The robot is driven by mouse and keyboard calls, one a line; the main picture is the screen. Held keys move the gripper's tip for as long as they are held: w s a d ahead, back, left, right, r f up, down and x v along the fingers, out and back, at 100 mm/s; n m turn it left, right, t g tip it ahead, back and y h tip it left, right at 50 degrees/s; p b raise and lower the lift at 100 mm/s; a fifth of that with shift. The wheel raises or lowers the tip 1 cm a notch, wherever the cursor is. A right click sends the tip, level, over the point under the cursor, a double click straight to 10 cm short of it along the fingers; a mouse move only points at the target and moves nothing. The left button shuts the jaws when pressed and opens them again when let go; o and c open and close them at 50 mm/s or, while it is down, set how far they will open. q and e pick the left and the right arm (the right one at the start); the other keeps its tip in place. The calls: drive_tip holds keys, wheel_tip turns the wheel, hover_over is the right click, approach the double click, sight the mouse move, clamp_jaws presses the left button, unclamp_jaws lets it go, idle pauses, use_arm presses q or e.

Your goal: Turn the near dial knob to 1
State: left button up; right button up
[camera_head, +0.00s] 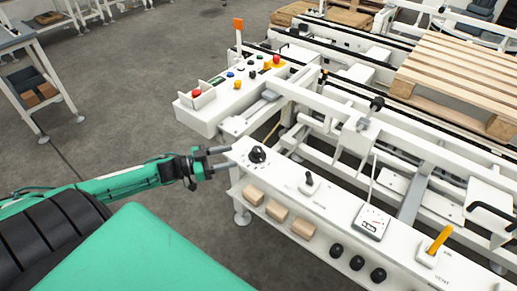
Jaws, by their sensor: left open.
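The near dial knob (257,155) is black and sits on the left end of the long white panel (326,200). Its pointer and numbers are too small to read. My left gripper (222,157) is just to the left of the knob, open and empty, with its fingers pointing right toward the knob. A gap shows between the fingertips and the knob. My right gripper is out of view.
A small black toggle (309,181), a gauge (371,222) and a yellow lever (440,240) stand along the panel. Boxes (277,211) sit on a shelf below. A control box (215,97) with buttons is behind. A wooden pallet (460,75) lies on the conveyor.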

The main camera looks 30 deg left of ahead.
sight(258, 149)
use_arm(q)
drive_tip(key=x, duration=1)
drive_tip(key=shift+w+d, duration=0.2)
drive_tip(key=c, duration=1)
